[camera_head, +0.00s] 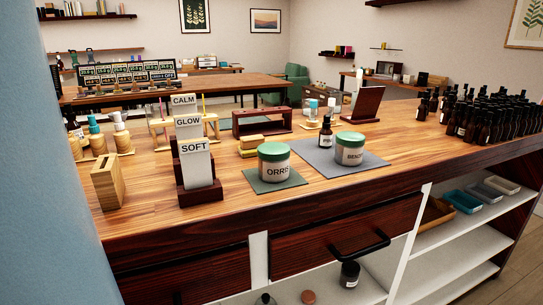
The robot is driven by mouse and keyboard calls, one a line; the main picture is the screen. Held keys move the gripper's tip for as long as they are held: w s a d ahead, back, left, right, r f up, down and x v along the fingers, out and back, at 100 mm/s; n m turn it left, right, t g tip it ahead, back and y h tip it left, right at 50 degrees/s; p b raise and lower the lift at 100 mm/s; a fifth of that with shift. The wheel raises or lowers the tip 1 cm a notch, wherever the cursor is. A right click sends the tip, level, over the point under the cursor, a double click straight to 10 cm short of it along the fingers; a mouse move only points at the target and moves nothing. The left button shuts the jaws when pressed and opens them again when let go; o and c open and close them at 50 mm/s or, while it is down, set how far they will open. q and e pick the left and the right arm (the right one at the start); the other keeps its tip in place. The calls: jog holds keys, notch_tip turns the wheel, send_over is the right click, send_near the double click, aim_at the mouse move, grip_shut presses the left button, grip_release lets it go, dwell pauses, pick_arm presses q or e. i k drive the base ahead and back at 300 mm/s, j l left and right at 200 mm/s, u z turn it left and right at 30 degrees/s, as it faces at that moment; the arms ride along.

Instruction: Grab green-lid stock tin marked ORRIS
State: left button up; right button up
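A small dark dropper bottle (325,134) stands between the two tins, on the grey mat. Neither of my grippers shows in this view.
A card stand (195,160) with CALM, GLOW and SOFT cards is left of the ORRIS tin. A wooden block (107,182) stands farther left. Many dark bottles (490,122) crowd the right end. Small yellow-brown blocks (252,146) lie behind the tin. The counter's front edge is clear.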

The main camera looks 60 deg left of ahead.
aim_at(273, 157)
jog(key=u, duration=1.75)
jog(key=k+j, duration=0.05)
jog(key=j, duration=0.05)
